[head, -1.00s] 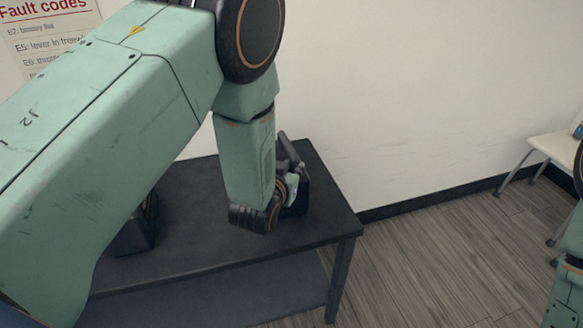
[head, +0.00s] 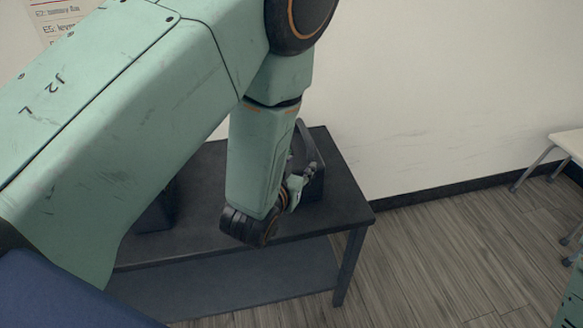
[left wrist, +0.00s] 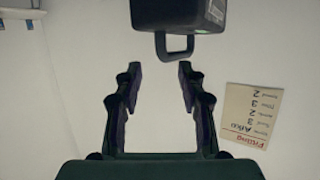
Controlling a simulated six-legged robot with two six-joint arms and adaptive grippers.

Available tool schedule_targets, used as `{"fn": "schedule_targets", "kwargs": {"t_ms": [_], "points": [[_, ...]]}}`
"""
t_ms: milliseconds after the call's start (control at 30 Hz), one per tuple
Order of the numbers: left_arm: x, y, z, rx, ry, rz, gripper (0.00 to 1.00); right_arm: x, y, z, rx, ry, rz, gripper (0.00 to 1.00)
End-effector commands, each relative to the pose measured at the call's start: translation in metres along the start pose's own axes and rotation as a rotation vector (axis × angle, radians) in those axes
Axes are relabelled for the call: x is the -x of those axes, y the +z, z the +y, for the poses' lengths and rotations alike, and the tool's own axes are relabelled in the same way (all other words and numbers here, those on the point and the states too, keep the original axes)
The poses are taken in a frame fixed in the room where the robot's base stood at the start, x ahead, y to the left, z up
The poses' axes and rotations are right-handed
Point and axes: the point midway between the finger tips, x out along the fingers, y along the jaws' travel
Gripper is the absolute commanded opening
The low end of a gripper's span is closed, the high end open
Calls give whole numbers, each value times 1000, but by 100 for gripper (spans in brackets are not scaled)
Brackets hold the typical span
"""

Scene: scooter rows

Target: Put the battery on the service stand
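A black box with a loop handle, seemingly the battery (head: 316,183), stands on the right part of a dark bench (head: 341,205). My left gripper (head: 299,186) is in front of it and partly covers it. In the left wrist view the battery (left wrist: 180,14) is at the top edge, its handle (left wrist: 175,50) pointing toward my left gripper (left wrist: 159,76). The fingers are spread with nothing between them, and the handle lies beyond their tips. I cannot tell which thing is the service stand. My right gripper is not seen.
Another dark object (head: 156,212) sits on the bench's left part, mostly hidden by my left arm. The bench has a lower shelf (head: 240,285). A wall stands behind. A pale chair (head: 571,143) is at far right, with open floor (head: 440,255) between.

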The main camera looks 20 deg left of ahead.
Motion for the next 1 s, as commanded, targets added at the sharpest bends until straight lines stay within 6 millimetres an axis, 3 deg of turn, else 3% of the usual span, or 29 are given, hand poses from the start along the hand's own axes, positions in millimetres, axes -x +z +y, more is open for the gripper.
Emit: {"fn": "schedule_targets", "kwargs": {"t_ms": [200, 533, 600, 667, 767, 900, 1000], "points": [[32, 0, 0, -1, 0, -2, 40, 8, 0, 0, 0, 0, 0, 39], [41, 1, 0, 0, 0, -1, 40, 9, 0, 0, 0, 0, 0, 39], [42, 10, -3, 2, -7, -31, 40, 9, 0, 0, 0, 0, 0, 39], [47, 31, -9, 5, -20, -101, 40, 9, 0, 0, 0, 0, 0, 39], [68, 92, -24, 13, -48, -314, 40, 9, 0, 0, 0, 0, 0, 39], [131, 189, -41, 27, -64, -688, 40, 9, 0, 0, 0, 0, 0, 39], [184, 239, -44, 38, -52, -921, 40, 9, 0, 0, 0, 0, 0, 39]]}}
